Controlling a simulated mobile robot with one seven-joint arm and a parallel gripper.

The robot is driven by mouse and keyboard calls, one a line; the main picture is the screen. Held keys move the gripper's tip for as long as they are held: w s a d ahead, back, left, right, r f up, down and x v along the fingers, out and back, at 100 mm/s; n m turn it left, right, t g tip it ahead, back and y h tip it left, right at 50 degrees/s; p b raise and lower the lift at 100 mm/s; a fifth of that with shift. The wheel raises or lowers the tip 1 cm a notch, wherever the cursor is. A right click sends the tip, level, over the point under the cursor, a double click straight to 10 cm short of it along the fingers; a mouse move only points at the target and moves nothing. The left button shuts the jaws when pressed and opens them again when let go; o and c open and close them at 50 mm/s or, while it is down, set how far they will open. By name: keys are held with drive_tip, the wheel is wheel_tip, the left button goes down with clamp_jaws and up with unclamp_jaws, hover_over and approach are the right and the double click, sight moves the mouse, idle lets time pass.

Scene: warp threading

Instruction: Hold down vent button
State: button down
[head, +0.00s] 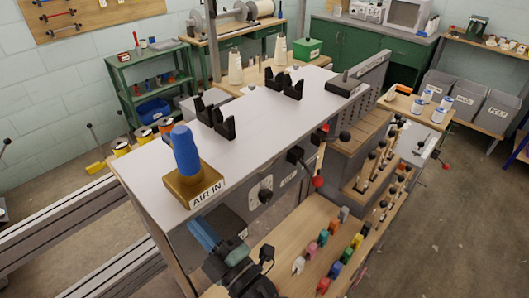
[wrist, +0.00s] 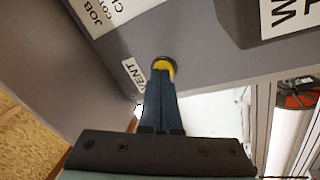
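The vent button (wrist: 172,68) shows in the wrist view as a yellow cap in a black ring on a grey panel, beside a white VENT label (wrist: 133,76). My gripper (wrist: 160,78) has its two dark blue fingers together, with nothing visible between them. The fingertips are at the button and cover part of it. They look to be touching it, but how far it is pressed I cannot tell. In the head view the button is not visible, and part of my arm shows at the bottom, beside the machine's front.
In the head view a grey-topped machine (head: 262,115) fills the middle. A brass AIR IN block (head: 190,187) with a blue handle stands on its near corner. A red-knobbed lever (head: 318,182) sticks out from the front. A wooden shelf (head: 300,235) with several coloured pieces lies below.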

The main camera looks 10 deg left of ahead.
drive_tip(key=shift+s, duration=0.1)
idle(0.3)
drive_tip(key=r+p+v, duration=0.1)
drive_tip(key=p+v, duration=0.1)
drive_tip(key=v, duration=0.4)
drive_tip(key=shift+s+d+r+p, duration=0.25)
drive_tip(key=shift+s+d+p, duration=0.05)
drive_tip(key=shift+d, duration=0.15)
idle(0.4)
